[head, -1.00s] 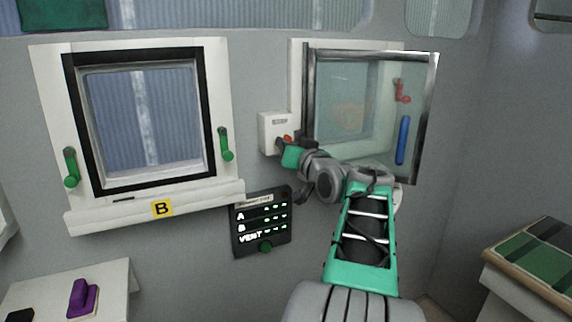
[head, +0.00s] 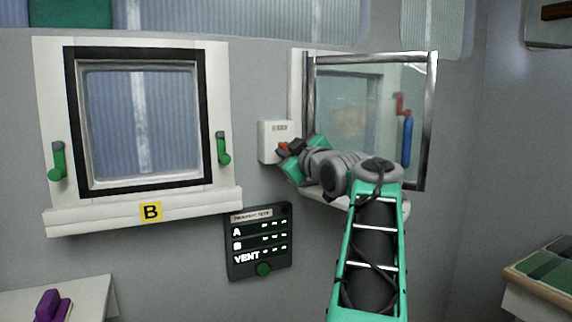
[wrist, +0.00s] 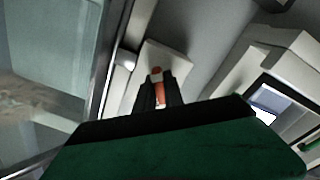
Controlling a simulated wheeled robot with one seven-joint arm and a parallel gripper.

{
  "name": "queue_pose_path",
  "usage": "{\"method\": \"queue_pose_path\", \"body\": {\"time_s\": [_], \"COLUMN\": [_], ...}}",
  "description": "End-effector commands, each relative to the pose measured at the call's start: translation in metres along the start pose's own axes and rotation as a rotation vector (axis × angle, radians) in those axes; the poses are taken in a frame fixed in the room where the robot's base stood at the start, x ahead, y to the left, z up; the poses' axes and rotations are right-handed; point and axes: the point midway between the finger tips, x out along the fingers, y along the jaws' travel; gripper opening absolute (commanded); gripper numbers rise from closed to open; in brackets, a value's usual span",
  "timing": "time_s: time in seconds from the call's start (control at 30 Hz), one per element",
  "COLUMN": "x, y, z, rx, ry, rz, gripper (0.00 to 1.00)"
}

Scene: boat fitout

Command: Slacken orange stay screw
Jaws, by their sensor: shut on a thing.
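The orange stay screw (head: 283,147) shows as a small orange-red piece in front of a white labelled box (head: 269,143) on the wall, between the two windows. In the wrist view, the orange screw (wrist: 160,92) lies between the dark fingers of my gripper (wrist: 158,93), with the white box (wrist: 170,58) behind it. My gripper (head: 287,149) is shut on the screw, and its fingers hide part of it.
An open glass pane with a metal frame (head: 431,120) stands right beside my arm. A red handle (head: 402,105) and blue bar (head: 407,140) show there. Window B (head: 140,125) with green handles is at left. A dark A/B/VENT panel (head: 258,270) hangs below.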

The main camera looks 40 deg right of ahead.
Motion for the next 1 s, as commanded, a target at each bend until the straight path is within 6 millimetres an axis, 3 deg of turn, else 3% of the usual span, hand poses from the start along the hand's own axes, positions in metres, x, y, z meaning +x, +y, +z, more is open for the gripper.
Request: {"method": "queue_pose_path", "body": {"time_s": [0.6, 1.0], "x": [0.0004, 0.0004], "y": [-0.0021, -0.0011], "z": [0.0038, 0.0022], "rx": [-0.572, -0.819], "ry": [-0.001, -0.001], "rz": [0.000, -0.001], "gripper": [0.00, 0.00]}}
